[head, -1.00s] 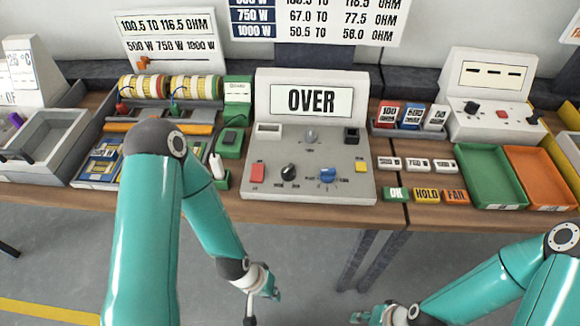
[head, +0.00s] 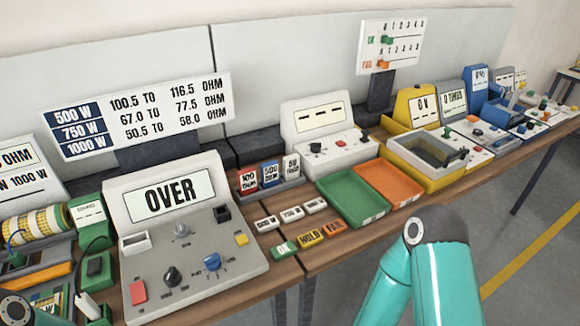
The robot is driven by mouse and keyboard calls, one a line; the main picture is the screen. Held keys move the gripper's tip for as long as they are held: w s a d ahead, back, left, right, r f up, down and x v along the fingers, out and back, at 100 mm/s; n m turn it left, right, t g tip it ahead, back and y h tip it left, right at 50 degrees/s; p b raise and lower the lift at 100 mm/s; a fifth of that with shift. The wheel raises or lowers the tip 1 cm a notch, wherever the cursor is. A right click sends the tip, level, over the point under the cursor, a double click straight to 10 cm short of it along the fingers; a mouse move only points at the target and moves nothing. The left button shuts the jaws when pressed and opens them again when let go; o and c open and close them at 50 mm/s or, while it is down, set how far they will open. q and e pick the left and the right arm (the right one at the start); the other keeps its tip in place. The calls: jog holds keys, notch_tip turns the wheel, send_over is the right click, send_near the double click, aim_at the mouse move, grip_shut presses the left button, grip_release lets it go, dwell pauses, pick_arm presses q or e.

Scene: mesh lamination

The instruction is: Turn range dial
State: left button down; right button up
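The grey meter console (head: 195,285) stands at the left front of the bench, and its display (head: 170,194) reads OVER. On its sloped face are a grey knob (head: 181,230) at the top, a black knob (head: 171,276) lower down and a blue knob (head: 212,263) to the right of that. The small print by the knobs is too fine to tell which is the range dial. A red button (head: 138,292) and a yellow button (head: 241,239) are on the same face. Neither gripper is in view; only parts of my arms show along the bottom.
Green (head: 352,195) and orange (head: 389,182) trays lie right of the console, behind OK, HOLD and FAIL blocks (head: 311,236). A second console (head: 325,135) shows dashes. Yellow-banded coils (head: 35,226) are at the left. Floor is open at the lower right.

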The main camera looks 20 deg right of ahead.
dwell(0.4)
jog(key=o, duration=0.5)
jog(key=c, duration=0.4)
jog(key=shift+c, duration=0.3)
